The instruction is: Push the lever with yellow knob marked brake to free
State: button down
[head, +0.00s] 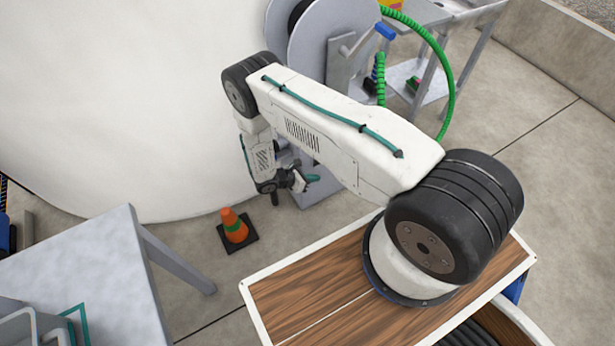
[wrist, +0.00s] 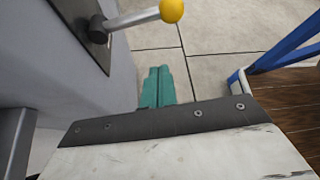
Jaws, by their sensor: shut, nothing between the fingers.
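The lever's yellow knob (wrist: 171,10) shows at the top of the wrist view. Its pale metal rod (wrist: 135,19) runs left to a black pivot (wrist: 98,28) on a dark plate on a grey panel. No brake or free marking can be read. My gripper (wrist: 158,75) has its teal fingers together and empty. In the wrist view the fingers appear below the knob, with a visible gap between them. In the head view my gripper (head: 313,179) hangs beside the reel stand; I cannot make out the yellow knob there.
A hose reel (head: 305,40) with a blue-handled crank (head: 384,32) and a green hose (head: 446,75) stands behind my arm. A large white tank (head: 110,100) fills the left. An orange cone (head: 234,226) stands on the floor. A grey table (head: 85,260) is at lower left.

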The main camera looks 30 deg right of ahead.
jog(key=x, duration=0.6)
jog(key=shift+w+d+r, duration=0.1)
jog(key=shift+w+r, duration=0.1)
jog(key=shift+r, duration=0.85)
jog(key=shift+w+r, duration=0.2)
jog(key=shift+r, duration=0.85)
jog(key=shift+r, duration=0.1)
jog(key=shift+w+r, duration=0.25)
jog(key=shift+r, duration=0.35)
jog(key=shift+w+r, duration=0.2)
jog(key=shift+r, duration=0.45)
jog(key=v, duration=0.7)
jog(key=shift+a+r, duration=0.2)
jog(key=shift+a, duration=0.15)
